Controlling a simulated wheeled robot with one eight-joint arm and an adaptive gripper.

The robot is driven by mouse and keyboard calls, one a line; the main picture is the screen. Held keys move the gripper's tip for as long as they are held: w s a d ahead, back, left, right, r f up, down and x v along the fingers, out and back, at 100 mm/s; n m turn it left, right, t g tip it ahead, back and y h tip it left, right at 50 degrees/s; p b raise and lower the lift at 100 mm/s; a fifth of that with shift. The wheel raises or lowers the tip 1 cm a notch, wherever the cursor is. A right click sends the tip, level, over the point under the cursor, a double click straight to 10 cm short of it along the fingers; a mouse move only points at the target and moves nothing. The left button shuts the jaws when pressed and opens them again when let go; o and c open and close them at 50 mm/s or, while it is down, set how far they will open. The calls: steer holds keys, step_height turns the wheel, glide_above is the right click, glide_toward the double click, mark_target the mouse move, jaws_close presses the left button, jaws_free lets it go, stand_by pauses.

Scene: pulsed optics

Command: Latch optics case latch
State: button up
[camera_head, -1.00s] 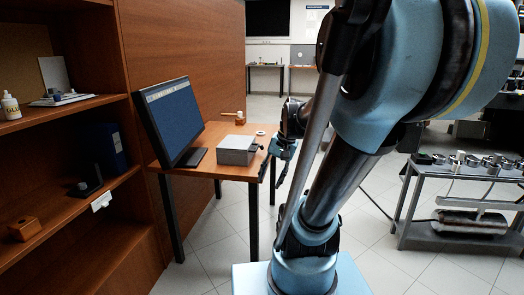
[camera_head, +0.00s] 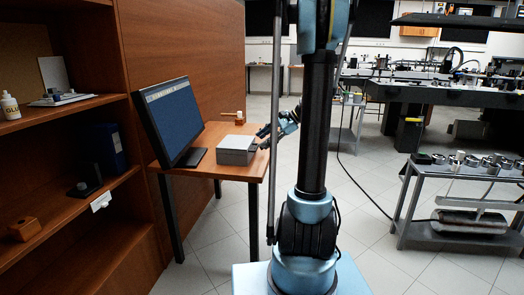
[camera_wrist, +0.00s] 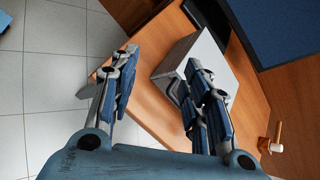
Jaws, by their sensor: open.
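The optics case (camera_head: 237,150) is a closed pale grey box on the wooden table, beside the monitor. In the wrist view the case (camera_wrist: 187,55) lies tilted in the picture. A dark loop-like part (camera_wrist: 173,90) on its near side looks like the latch or a handle; my right finger partly hides it, and I cannot tell its position. My gripper (camera_wrist: 163,95) is open and empty, with its fingers apart at the table's edge. The right finger overlaps the case in the picture; I cannot tell if they touch. In the head view my gripper (camera_head: 268,133) is just right of the case.
The monitor (camera_head: 178,118) stands left of the case. A small wooden object (camera_wrist: 272,140) is farther along the table (camera_wrist: 153,110). A wooden shelf (camera_head: 70,105) fills the left. A metal cart (camera_head: 455,195) stands at the right, with open tiled floor between.

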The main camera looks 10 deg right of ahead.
steer(key=w+d+f+m+t+y, duration=0.1)
steer(key=w+d+f+m+y, duration=0.35)
steer(key=w+d, duration=0.6)
steer(key=w+d+f+m+t+y, duration=0.2)
steer(key=w+d+f+m+y, duration=0.1)
steer(key=w+d+f, duration=0.5)
steer(key=shift+m, duration=0.25)
steer(key=x, duration=0.5)
steer(key=s+x, duration=0.1)
steer(key=x, duration=0.5)
steer(key=s+f+x, duration=0.1)
steer(key=x, duration=0.5)
steer(key=shift+a+f, duration=0.15)
steer(key=shift+a, duration=0.35)
steer(key=shift+h, duration=0.25)
jaws_close()
